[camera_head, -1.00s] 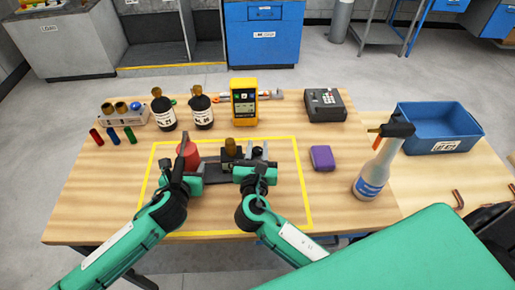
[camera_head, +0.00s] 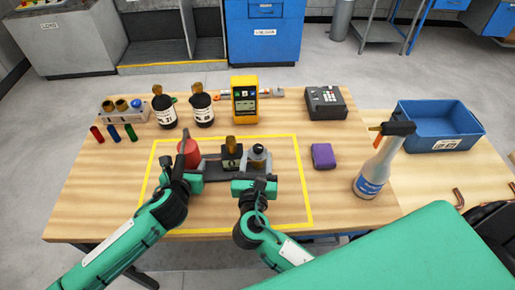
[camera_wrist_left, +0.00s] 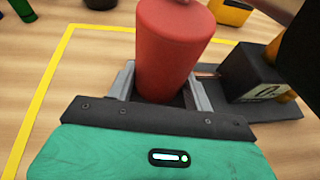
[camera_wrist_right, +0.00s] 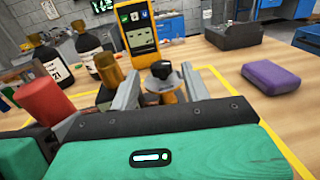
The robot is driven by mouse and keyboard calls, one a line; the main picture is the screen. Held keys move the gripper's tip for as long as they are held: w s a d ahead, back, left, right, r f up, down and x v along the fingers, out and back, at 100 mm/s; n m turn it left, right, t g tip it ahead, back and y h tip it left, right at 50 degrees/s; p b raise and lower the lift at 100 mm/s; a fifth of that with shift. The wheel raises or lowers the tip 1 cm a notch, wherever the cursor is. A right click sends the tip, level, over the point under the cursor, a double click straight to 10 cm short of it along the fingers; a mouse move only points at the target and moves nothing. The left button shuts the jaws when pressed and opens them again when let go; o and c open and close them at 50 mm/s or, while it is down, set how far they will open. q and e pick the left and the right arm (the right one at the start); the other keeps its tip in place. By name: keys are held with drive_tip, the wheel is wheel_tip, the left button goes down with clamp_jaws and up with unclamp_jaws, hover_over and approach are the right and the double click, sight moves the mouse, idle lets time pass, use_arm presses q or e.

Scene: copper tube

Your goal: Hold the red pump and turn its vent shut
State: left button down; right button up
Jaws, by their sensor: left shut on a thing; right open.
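The red pump body (camera_head: 188,152) is an upright cylinder on a dark base plate (camera_head: 212,168) inside the yellow outline. My left gripper (camera_wrist_left: 162,85) is shut on it, one finger on each side low down. A black block with a brass top (camera_head: 231,153) stands on the plate to its right. Beyond it is the vent (camera_head: 258,153), with a dark knob that shows in the right wrist view (camera_wrist_right: 160,70). My right gripper (camera_wrist_right: 163,90) is open, its fingers on either side of the vent. I cannot tell whether they touch it.
Two dark bottles (camera_head: 202,105) and a yellow meter (camera_head: 244,100) stand behind the outline. A purple block (camera_head: 323,156) lies to the right, with a spray bottle (camera_head: 375,170) and a blue bin (camera_head: 440,125) beyond. The table between outline and purple block is clear.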

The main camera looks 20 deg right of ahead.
drive_tip(key=v, duration=0.7)
drive_tip(key=shift+s+a, duration=0.15)
drive_tip(key=shift+r, duration=0.1)
